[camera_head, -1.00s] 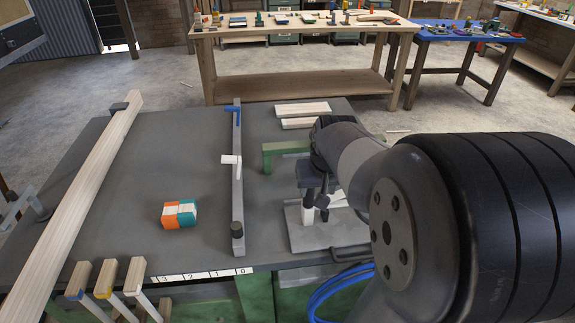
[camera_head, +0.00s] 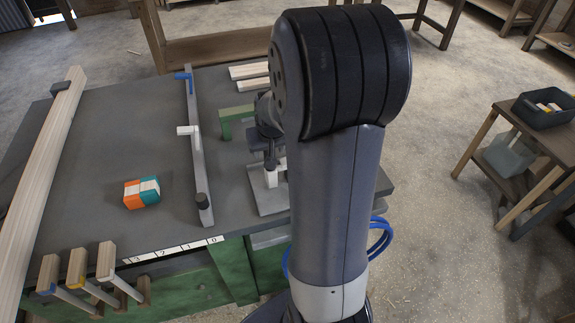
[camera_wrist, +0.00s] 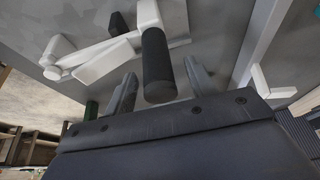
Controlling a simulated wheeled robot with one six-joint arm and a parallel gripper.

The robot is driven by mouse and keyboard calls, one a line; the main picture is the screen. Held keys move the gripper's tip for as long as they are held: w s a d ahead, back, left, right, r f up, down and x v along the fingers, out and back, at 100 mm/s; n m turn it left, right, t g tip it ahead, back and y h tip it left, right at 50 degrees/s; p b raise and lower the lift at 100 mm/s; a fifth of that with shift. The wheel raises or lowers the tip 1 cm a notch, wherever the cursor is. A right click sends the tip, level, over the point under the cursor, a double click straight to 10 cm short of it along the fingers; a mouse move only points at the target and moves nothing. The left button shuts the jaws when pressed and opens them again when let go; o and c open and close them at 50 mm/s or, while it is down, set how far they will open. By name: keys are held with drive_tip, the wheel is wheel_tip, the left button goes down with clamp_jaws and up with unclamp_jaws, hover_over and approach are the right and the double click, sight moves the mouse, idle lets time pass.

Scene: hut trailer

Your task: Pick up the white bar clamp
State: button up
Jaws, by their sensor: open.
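The white bar clamp (camera_wrist: 150,20) lies on a grey surface in the wrist view, with a white bar and jaw reaching left and a black cylindrical handle pointing toward my gripper. My gripper (camera_wrist: 160,74) is open. Its two dark fingers stand on either side of the black handle in the picture; I cannot tell whether they touch it. In the head view a small white part of the clamp (camera_head: 271,179) shows above a light grey plate on the bench. My arm hides the rest of the clamp and much of the gripper there.
The dark bench (camera_head: 110,130) holds a long grey bar clamp (camera_head: 193,150), an orange, white and teal block (camera_head: 142,192), a green bracket (camera_head: 226,122) and wooden strips (camera_head: 250,71). A long plank (camera_head: 40,180) lies along the left. A side table with a bin (camera_head: 545,116) stands right.

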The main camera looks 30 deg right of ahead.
drive_tip(key=shift+x, duration=0.8)
clamp_jaws()
drive_tip(key=shift+r, duration=0.1)
idle(0.8)
